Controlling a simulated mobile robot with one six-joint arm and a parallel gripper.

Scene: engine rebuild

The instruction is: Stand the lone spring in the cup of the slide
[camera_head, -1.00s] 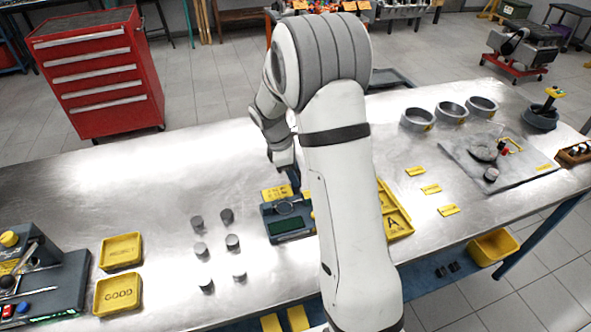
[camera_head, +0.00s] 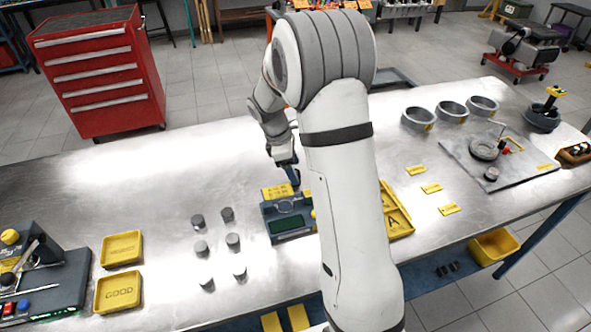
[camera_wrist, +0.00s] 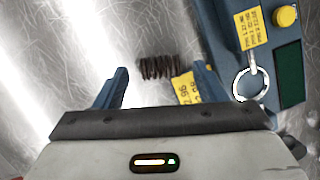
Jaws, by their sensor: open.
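The lone spring (camera_wrist: 160,67), a dark coil, lies on its side on the metal bench in the wrist view. My gripper (camera_wrist: 158,78) is open and empty, with its blue fingers to the left and right of the spring in that picture. In the head view my gripper (camera_head: 292,178) is low over the bench behind a blue-grey device (camera_head: 289,222), and the spring cannot be made out. That device (camera_wrist: 280,45) has a dark green panel, a yellow button and a pale ring (camera_wrist: 250,84). I cannot tell whether this ring is the slide's cup.
A yellow label (camera_wrist: 183,88) lies close to the spring. Several short grey cylinders (camera_head: 232,241) stand left of the device. Trays marked REJECT (camera_head: 121,249) and GOOD (camera_head: 118,292) sit farther left, beside a dark fixture (camera_head: 50,285). The bench's back left is clear.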

